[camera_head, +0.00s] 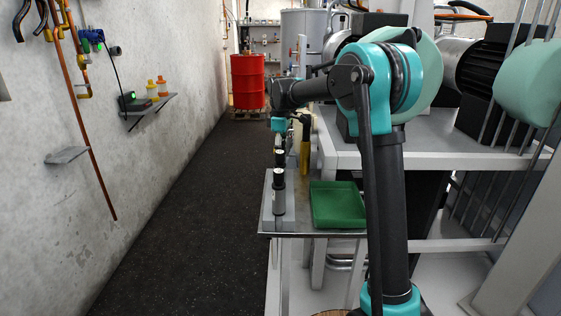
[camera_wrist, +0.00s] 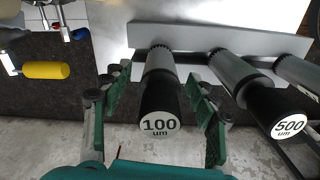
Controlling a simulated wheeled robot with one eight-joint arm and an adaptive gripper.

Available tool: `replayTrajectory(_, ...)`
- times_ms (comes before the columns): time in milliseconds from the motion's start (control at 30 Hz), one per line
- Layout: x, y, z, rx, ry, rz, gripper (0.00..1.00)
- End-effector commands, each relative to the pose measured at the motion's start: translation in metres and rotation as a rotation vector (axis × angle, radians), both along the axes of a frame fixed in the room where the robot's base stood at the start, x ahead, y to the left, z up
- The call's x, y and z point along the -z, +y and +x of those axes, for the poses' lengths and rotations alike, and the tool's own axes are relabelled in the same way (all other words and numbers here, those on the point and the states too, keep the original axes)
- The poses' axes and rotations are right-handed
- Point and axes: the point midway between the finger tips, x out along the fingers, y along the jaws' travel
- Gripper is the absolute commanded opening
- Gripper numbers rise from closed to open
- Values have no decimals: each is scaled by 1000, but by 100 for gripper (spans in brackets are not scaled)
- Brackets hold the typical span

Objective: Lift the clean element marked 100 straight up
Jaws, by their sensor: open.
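The element marked 100 (camera_wrist: 160,105) shows in the wrist view with a black cap, a white "100 um" label and a grey ribbed body. It stands against a light grey rack (camera_wrist: 225,40). My gripper (camera_wrist: 158,77) is open, with one green-padded finger on each side of this element. I cannot tell whether the pads touch it. An element marked 500 (camera_wrist: 278,108) stands to its right, outside the fingers. A third element (camera_wrist: 298,73), partly cut off, is farther right. In the head view, black-capped elements (camera_head: 279,178) stand in the rack, and my arm hides part of the area.
A green tray (camera_head: 338,205) lies right of the rack on a metal shelf (camera_head: 310,234). A yellow-handled thing (camera_wrist: 46,71) is left of my gripper in the wrist view. A red drum (camera_head: 247,80) stands at the back. The dark floor (camera_head: 170,235) on the left is clear.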

Motion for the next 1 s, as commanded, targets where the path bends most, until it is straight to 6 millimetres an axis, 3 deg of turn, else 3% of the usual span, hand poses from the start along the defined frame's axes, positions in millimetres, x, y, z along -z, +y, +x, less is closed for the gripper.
replayTrajectory(133, 17, 0, 0, 0, 0, 0, 59)
replayTrajectory(433, 20, 0, 0, 0, 0, 0, 58)
replayTrajectory(900, 20, 0, 0, 0, 0, 0, 0)
replayTrajectory(1000, 20, 0, 0, 0, 0, 0, 0)
